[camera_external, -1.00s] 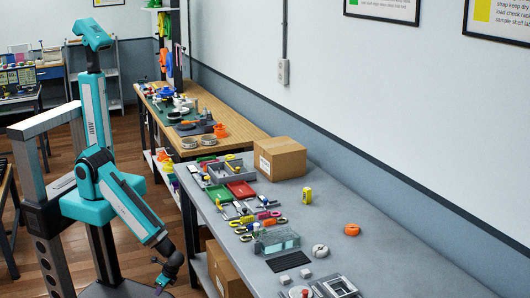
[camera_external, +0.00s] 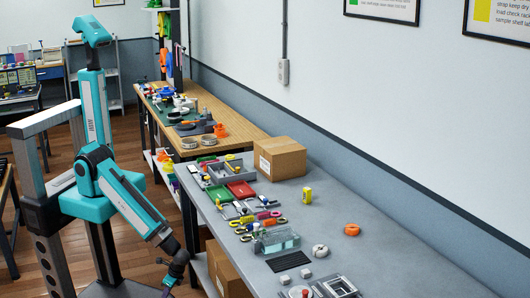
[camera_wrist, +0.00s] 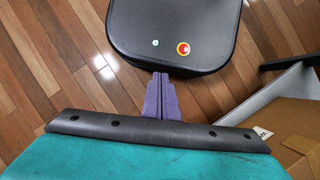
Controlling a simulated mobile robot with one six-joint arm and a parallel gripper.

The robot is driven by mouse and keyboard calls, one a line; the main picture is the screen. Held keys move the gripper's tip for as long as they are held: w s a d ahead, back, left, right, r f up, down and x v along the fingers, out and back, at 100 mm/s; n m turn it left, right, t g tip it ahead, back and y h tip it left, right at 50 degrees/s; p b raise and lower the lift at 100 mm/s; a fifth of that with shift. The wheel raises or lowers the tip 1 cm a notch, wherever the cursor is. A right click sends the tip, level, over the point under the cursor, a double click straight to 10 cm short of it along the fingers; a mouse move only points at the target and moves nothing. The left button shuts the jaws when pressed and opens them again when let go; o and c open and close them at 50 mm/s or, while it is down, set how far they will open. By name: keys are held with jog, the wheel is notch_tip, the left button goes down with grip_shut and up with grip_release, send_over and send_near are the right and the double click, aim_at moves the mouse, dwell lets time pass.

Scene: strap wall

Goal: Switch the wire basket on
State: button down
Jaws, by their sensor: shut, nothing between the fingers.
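A pale, see-through box shape (camera_external: 277,241), which looks like the wire basket, stands on the grey bench near its left edge. No switch can be made out on it at this size. My gripper (camera_external: 168,293) hangs low beside the bench, left of its edge and well apart from the basket. In the wrist view, the purple fingers of my gripper (camera_wrist: 163,78) are shut together with nothing between them. The basket is not in the wrist view.
The grey bench top (camera_external: 400,250) holds tools, trays and a dark slatted mat (camera_external: 289,261) beside the basket. A cardboard box (camera_external: 280,158) stands farther back. Another carton (camera_external: 228,272) sits below the bench, near my gripper. The bench's right side is mostly clear.

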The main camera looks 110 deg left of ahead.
jog(key=w+d+r+n+t+h+p, duration=0.1)
jog(key=w+d+r+t+p, duration=0.3)
jog(key=w+r, duration=0.65)
jog(key=w+d+r+n+h+p, duration=0.1)
jog(key=w+d+r+n+p, duration=0.1)
jog(key=w+d+r, duration=0.9)
jog(key=w+d+r+n+t+h+p, duration=0.15)
jog(key=w+r, duration=0.45)
jog(key=w, duration=0.9)
notch_tip(320, 180, up, 35)
jog(key=n+y+b, duration=0.4)
jog(key=b, duration=0.4)
send_over(256, 225)
jog(key=shift+g, duration=0.25)
jog(key=shift+f, duration=0.1)
jog(key=shift+a+f+p, duration=0.1)
jog(key=shift+f+p, duration=2.15)
jog(key=shift+f, duration=4.65)
